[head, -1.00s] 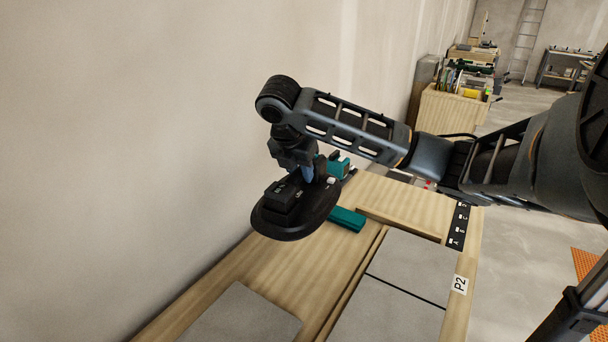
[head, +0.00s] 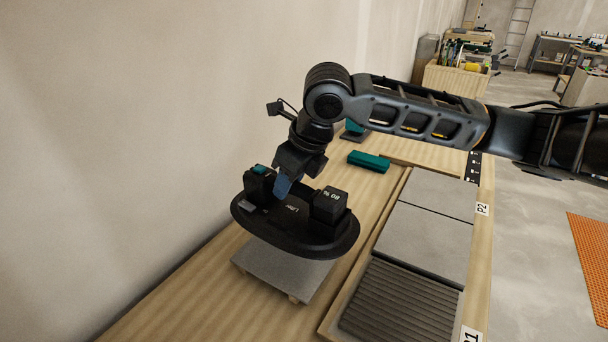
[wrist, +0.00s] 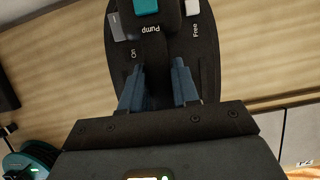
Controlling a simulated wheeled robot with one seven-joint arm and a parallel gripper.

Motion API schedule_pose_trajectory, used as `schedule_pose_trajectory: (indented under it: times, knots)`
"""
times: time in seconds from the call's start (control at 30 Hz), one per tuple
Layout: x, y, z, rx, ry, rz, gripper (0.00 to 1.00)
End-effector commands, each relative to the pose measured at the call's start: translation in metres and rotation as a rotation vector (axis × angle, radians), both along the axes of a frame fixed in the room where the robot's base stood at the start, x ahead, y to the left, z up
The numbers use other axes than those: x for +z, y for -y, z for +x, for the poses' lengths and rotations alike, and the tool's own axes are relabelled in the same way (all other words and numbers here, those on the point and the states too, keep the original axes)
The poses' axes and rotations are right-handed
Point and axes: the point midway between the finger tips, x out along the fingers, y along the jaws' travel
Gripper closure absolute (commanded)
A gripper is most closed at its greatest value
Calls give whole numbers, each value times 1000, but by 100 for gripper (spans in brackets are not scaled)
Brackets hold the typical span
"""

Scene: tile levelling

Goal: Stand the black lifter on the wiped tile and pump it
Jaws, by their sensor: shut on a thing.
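The black lifter (head: 268,222) is an oval plate with a raised handle and a black block with a readout at its right end. My gripper (head: 284,190) is shut on its handle. In the wrist view the lifter (wrist: 205,60) shows a teal button above the word Pump and the labels On and Free, with my gripper (wrist: 160,90) on the handle between them. A loose grey tile (head: 285,268) lies below the lifter, partly hidden by it, on small wooden supports. I cannot tell whether the lifter touches this tile.
A wooden bench (head: 190,300) runs along the wall. To the right, a framed bed holds grey tiles (head: 430,230) and a ridged dark patch (head: 400,305) near the P1 label. A teal block (head: 369,161) lies further back.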

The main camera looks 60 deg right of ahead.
Motion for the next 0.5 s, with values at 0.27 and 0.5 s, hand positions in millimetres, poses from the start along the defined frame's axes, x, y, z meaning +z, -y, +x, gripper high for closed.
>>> schedule_pose_trajectory:
  times: [0.27, 0.5]
  knots:
    - [-5, -6, 1, 53, 3, -1, 100]
    - [-19, -6, 1, 50, 2, 0, 100]
